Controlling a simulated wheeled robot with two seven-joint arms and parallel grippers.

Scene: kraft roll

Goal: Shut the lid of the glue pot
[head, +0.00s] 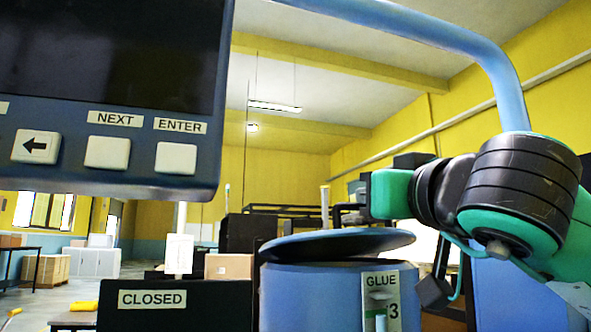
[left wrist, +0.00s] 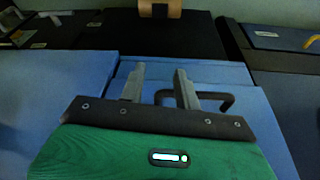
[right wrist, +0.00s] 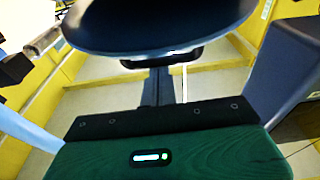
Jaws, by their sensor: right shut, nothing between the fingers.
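The blue glue pot (head: 300,290) stands at the lower middle of the head view, with a GLUE label on its front. Its dark round lid (head: 330,244) lies over the top, slightly tilted, its right edge raised with a gap below. My right gripper (head: 343,214) is shut and empty, just above the lid in the head view; I cannot tell whether it touches. In the right wrist view, a dark disc, seemingly the lid (right wrist: 160,22), fills the top, beyond the shut fingers (right wrist: 160,85). My left gripper (left wrist: 155,80) is open and empty over blue surfaces, outside the head view.
A control panel (head: 115,155) with buttons hangs at the upper left of the head view. A black box marked CLOSED (head: 180,318) stands left of the pot. A blue tube (head: 440,35) arches overhead. A black handle (left wrist: 225,100) lies near my left fingers.

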